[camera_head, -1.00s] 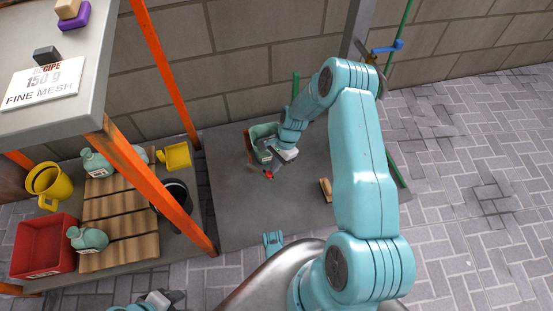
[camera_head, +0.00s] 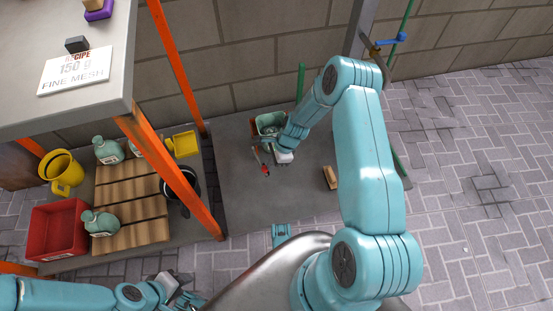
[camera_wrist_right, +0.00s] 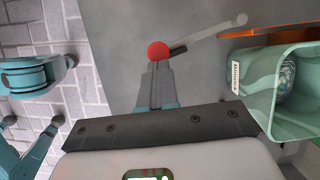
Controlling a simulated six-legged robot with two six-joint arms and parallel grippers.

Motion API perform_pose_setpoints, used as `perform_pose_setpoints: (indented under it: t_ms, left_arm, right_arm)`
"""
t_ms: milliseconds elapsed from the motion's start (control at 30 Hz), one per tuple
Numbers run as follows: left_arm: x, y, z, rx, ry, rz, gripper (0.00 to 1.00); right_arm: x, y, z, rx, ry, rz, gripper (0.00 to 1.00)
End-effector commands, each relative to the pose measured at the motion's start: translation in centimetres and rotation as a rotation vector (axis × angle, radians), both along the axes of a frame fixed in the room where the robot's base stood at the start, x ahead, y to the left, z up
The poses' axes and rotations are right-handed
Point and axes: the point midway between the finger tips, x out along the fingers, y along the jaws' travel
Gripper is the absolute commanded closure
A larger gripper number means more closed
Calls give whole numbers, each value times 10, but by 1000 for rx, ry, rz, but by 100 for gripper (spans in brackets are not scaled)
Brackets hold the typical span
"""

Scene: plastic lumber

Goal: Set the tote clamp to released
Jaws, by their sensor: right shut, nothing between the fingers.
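The green tote (camera_head: 268,124) stands on the dark grey platform near the wall. In the right wrist view the translucent tote (camera_wrist_right: 258,85) is at the right, with a round, mesh-like item inside. A red knob (camera_wrist_right: 158,51) with a pale grey lever (camera_wrist_right: 215,32) running up to the right appears to be the clamp. The red knob also shows in the head view (camera_head: 265,170). My right gripper (camera_wrist_right: 157,66) is shut and empty, its fingertips right at the knob; contact is unclear. My left gripper (camera_head: 187,300) is low in the head view, away from the tote; its fingers are unclear.
A small wooden block (camera_head: 330,177) lies on the platform. A blue-handled valve (camera_head: 392,41) is near the wall.

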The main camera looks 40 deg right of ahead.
Motion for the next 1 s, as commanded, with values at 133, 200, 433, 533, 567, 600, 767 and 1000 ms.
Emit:
perform_pose_setpoints:
  t_ms: [133, 200, 433, 533, 567, 600, 767, 1000]
  left_arm:
    - [-1, -1, 7, -1, 2, -6, 64]
    - [-2, -2, 8, -2, 2, -7, 64]
    - [-2, -2, 10, -2, 4, -9, 64]
    - [-2, -2, 10, -2, 4, -10, 64]
    - [-2, -2, 10, -2, 4, -10, 64]
    - [-2, -2, 10, -2, 4, -10, 64]
    - [-2, -2, 10, -2, 4, -10, 64]
    - [-2, -2, 10, -2, 4, -9, 64]
  right_arm:
    - [-1, 9, 1, 0, 3, -52, 100]
    - [0, 12, 1, -1, 3, -58, 100]
    - [0, 17, 1, -1, 2, -60, 100]
    - [0, 18, 0, -2, 1, -61, 100]
    - [0, 18, 0, -3, 1, -61, 100]
    - [0, 18, 0, -3, 1, -61, 100]
    - [-1, 19, 0, -2, 2, -62, 100]
    - [-1, 20, 0, -1, 1, -62, 100]
